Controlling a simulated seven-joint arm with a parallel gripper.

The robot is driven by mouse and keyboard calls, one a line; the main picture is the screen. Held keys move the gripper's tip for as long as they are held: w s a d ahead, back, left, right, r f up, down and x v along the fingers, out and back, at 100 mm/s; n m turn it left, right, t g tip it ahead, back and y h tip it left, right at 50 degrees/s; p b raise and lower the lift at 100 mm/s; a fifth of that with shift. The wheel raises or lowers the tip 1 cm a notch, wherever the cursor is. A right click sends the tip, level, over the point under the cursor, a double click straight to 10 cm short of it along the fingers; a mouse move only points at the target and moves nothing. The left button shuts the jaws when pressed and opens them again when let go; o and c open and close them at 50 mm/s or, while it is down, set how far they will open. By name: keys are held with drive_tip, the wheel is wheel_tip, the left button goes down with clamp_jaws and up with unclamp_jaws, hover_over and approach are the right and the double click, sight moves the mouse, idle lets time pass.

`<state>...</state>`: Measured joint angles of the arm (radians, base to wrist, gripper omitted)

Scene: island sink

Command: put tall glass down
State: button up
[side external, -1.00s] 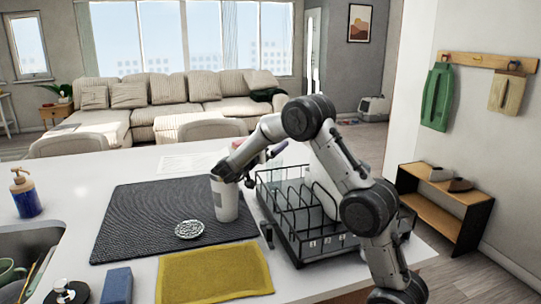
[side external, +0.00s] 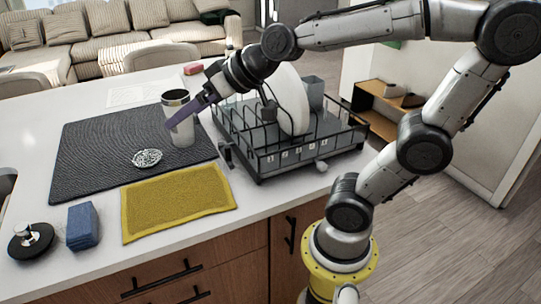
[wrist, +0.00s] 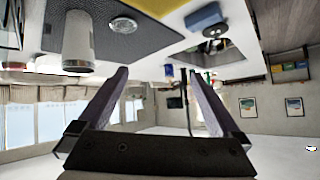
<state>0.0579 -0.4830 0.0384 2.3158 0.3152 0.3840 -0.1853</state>
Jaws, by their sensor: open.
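The tall glass (side external: 183,134), pale with a dark band near its rim, stands upright on the right part of the dark drying mat (side external: 95,150). In the wrist view the glass (wrist: 79,42) is at the upper left, outside the space between the fingers. My gripper (side external: 176,122) overlaps the glass in the side view, with a purple finger in front of it. In the wrist view my gripper (wrist: 152,72) is open, with nothing between its two fingers. The side view does not show whether a finger touches the glass.
A black dish rack (side external: 265,150) holding a white plate (side external: 287,100) stands close right of the glass. A round metal strainer (side external: 147,158) lies on the mat. A yellow cloth (side external: 178,200), blue sponge (side external: 83,226) and sink plug (side external: 30,240) lie nearer. The mat's left part is clear.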

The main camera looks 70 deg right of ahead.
drive_tip(key=s+f+g, duration=0.2)
drive_tip(key=s+f, duration=0.2)
drive_tip(key=s, duration=0.4)
drive_tip(key=s+f+n+g+h, duration=0.1)
drive_tip(key=s+f+g, duration=0.1)
drive_tip(key=s, duration=0.5)
drive_tip(key=shift+s+d+f+g, duration=0.35)
drive_tip(key=shift+f+g, duration=0.05)
drive_tip(key=shift+f, duration=0.45)
